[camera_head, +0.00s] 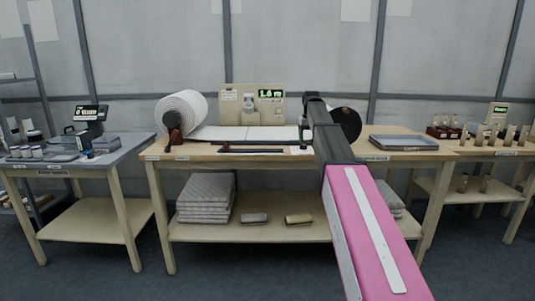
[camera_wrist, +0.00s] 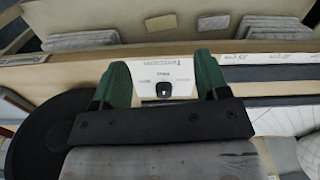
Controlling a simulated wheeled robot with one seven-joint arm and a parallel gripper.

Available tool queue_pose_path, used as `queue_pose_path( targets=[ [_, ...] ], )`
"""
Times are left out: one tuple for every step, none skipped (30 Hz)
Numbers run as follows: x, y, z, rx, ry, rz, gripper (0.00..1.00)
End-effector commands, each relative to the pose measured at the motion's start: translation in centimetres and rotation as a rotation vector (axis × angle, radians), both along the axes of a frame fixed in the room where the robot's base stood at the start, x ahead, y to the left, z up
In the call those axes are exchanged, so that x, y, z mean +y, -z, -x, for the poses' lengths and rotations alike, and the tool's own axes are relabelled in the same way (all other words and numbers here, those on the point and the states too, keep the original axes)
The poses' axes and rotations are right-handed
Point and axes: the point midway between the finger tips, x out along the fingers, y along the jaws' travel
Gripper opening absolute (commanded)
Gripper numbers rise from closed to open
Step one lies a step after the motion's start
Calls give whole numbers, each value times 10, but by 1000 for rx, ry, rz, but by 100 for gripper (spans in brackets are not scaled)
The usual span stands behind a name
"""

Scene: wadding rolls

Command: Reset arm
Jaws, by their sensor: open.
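My arm (camera_head: 368,220), with a pink forearm and dark wrist, reaches from the lower right over the middle bench (camera_head: 400,155). In the wrist view my gripper (camera_wrist: 163,82) shows two green fingers standing apart, with nothing held between them. Beyond the fingertips is a white printed plate (camera_wrist: 160,64) with a small black square part. I cannot tell from this view how far it is from the fingers. In the head view the fingertips are hard to make out at the bench.
A large white wadding roll (camera_head: 182,113) stands at the bench's left, its sheet (camera_head: 240,132) running right. A dark disc (camera_head: 346,123) stands partly behind my arm. A grey tray (camera_head: 403,142) lies to the right. Folded grey stacks (camera_head: 206,197) sit on the lower shelf. Side tables flank the bench.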

Motion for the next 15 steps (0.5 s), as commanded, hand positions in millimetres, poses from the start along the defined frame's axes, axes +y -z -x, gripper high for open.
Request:
queue_pose_path(
  targets=[
    [0, 9, 6, 2, 2, 0, 68],
    [0, 13, 7, 2, 3, 0, 68],
    [0, 18, 10, 2, 4, 0, 68],
    [0, 22, 12, 1, 5, 0, 68],
    [0, 28, 15, 1, 6, 0, 68],
    [0, 35, 18, 1, 8, 0, 68],
    [0, 41, 21, 2, 9, 0, 68],
    [0, 47, 24, 2, 10, 0, 68],
    [0, 55, 28, 2, 12, 0, 68],
    [0, 62, 32, 2, 13, 0, 68],
    [0, 70, 35, 2, 15, 0, 68],
    [0, 80, 41, 3, 17, 0, 68],
    [0, 88, 46, 2, 19, 0, 68],
    [0, 96, 51, 2, 21, 0, 68],
    [0, 109, 58, 3, 23, 0, 68]
  ],
)
